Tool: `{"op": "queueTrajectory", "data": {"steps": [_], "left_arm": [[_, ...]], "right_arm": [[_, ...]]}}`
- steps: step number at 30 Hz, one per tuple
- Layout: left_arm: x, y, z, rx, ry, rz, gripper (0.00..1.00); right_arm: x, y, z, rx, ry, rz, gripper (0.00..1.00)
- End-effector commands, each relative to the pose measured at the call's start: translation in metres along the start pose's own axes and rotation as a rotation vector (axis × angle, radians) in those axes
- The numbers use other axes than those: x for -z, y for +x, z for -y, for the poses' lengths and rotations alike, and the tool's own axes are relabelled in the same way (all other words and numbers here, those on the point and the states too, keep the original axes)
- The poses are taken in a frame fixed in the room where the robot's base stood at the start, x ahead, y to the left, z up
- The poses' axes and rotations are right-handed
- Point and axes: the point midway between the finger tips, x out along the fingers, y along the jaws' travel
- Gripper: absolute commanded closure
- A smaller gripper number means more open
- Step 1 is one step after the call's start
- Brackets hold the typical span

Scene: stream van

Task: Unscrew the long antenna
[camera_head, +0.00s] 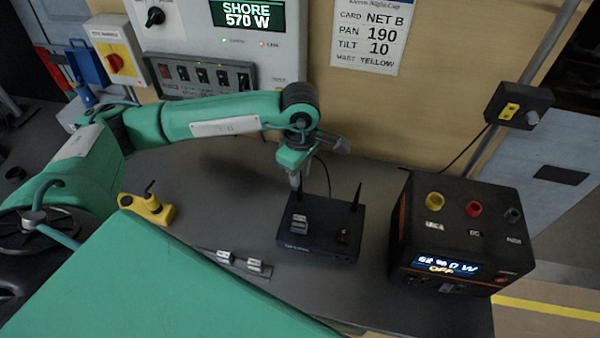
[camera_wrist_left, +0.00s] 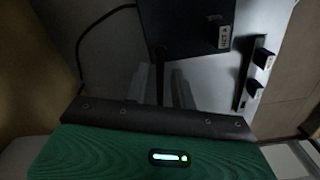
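A black router box (camera_head: 318,232) sits on the grey counter, with a short black antenna (camera_head: 357,196) upright at its right back corner. My left gripper (camera_head: 296,180) points down over its left back corner. In the left wrist view, a dark antenna rod (camera_wrist_left: 160,72) runs from the router (camera_wrist_left: 190,25) down between the two pale fingers. The fingers look apart, with gaps beside the rod. In the head view the gripper mostly hides this rod, so its full length cannot be told. My right gripper is not in view.
A black power unit (camera_head: 455,235) stands right of the router. A yellow device (camera_head: 147,208) lies on the counter at left. Small connectors (camera_head: 240,261) lie at the front. A thin cable hangs behind the router. A switch panel (camera_head: 204,76) is on the wall behind my arm.

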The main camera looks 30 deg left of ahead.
Motion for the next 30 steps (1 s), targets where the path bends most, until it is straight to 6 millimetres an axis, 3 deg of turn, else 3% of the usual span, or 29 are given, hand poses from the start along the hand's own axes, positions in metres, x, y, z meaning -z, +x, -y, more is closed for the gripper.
{"op": "queueTrajectory", "data": {"steps": [30], "left_arm": [[0.0,0.0,0.0,0.0,0.23,0.0,0.74]], "right_arm": [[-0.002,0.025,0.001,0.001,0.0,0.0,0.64]]}}
